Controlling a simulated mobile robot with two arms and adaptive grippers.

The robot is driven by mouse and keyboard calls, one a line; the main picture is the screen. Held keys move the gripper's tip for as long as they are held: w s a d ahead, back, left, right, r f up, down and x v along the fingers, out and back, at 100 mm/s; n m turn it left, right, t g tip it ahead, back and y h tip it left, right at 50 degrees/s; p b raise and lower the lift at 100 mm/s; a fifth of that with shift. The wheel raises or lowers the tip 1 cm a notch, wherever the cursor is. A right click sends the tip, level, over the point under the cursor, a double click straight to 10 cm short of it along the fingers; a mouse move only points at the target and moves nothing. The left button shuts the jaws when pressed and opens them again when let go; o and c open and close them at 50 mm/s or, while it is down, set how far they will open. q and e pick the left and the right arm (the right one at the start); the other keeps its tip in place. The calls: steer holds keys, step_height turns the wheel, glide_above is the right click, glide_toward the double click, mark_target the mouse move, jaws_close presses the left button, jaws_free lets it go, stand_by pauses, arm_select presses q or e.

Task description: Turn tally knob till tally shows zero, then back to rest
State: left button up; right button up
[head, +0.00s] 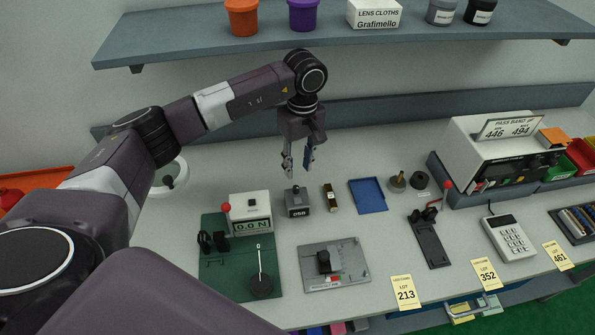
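The tally (297,203) is a small grey block on the bench, left of centre. Its white number window on the front reads about 050, but the last digit is too small to be sure of. A dark knob-like part stands on its top. My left gripper (298,170) points down just above and behind the tally. Its two fingers are apart, with nothing between them, and it appears clear of the tally. My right gripper is not in view.
Left of the tally, a white gauge reading 0.0 N (250,213) stands on a green mat (215,273). A small dark brown block (330,198) and a blue tray (368,195) are to the right. A grey plate fixture (345,278) lies in front. A shelf (200,38) hangs above.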

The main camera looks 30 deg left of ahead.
mark_target(296, 186)
arm_select(q)
step_height(296, 186, down, 3)
steer(key=shift+s+a+f+p, duration=0.1)
steer(key=shift+s+a+p, duration=0.05)
steer(key=shift+p, duration=0.6)
step_height(296, 186, down, 4)
steer(key=shift+r+p, duration=0.25)
steer(key=shift+p, duration=0.45)
steer(key=shift+f, duration=0.6)
jaws_close()
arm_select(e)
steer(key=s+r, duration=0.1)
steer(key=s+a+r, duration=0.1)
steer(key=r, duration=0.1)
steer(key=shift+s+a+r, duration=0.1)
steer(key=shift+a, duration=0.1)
